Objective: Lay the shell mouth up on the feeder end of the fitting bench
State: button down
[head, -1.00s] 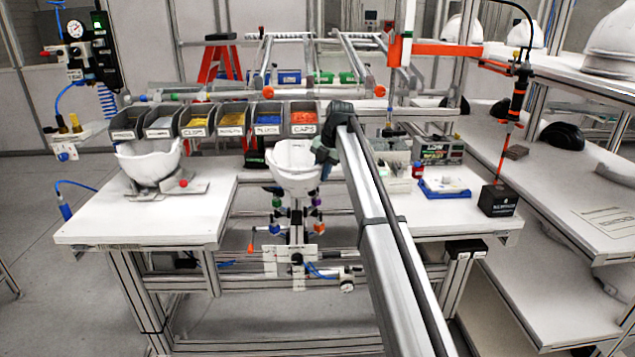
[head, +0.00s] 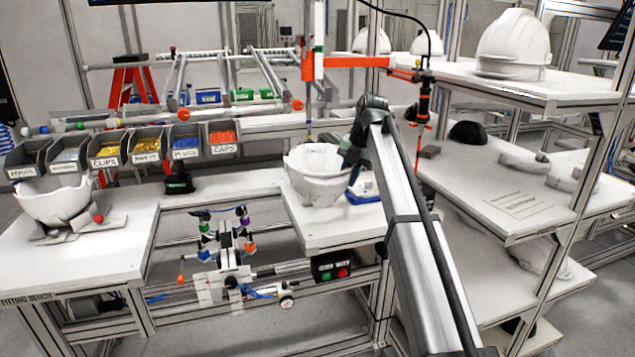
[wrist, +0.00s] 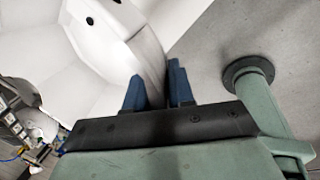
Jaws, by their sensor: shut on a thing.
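My gripper (head: 350,157) is shut on the rim of a white helmet shell (head: 315,178). In the wrist view the shell wall (wrist: 143,55) stands between the blue fingertips (wrist: 157,92). The shell is mouth up, with its inside showing at the top. It is over the right section of the white fitting bench (head: 335,230), right of the gap. I cannot tell whether its underside touches the bench top. Which end is the feeder end is not marked where I can read it.
A second white shell (head: 57,203) sits mouth up in a fixture on the bench's left section (head: 110,250). Labelled bins (head: 105,157) line the back. A gap holds a clamp fixture (head: 225,255). A blue tray (head: 365,190) lies just right of my shell. Shelves (head: 500,205) stand at right.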

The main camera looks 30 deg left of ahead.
jog(key=w+d+r, duration=0.1)
jog(key=w+d, duration=0.1)
jog(key=d, duration=0.3)
jog(key=shift+w+d+r, duration=0.2)
jog(key=shift+d+r, duration=0.1)
notch_tip(320, 180, down, 9)
jog(key=shift+r, duration=0.2)
dwell(0.9)
jog(key=c, duration=0.9)
grip_release()
jog(key=v, duration=1.3)
jog(key=shift+s+r, duration=0.15)
jog(key=shift+r, duration=0.25)
